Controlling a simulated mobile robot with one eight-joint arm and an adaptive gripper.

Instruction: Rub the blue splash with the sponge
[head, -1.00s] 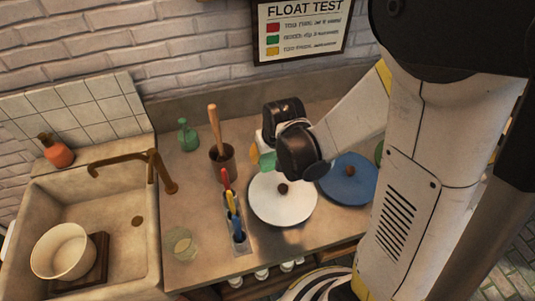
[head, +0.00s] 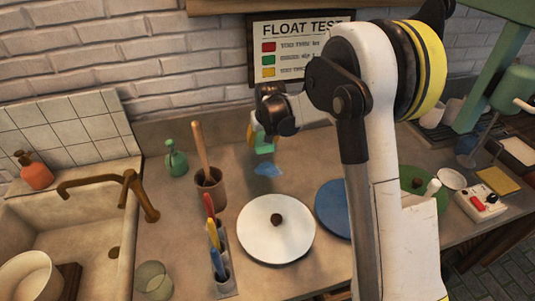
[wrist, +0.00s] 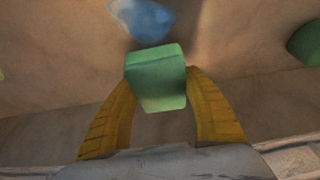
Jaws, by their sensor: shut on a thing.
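My gripper (head: 257,140) is shut on the green sponge (head: 265,149), above the counter near the splash. In the wrist view the yellow fingers of my gripper (wrist: 160,97) clasp the sponge (wrist: 157,80) from both sides. Whether the sponge touches the counter I cannot tell.

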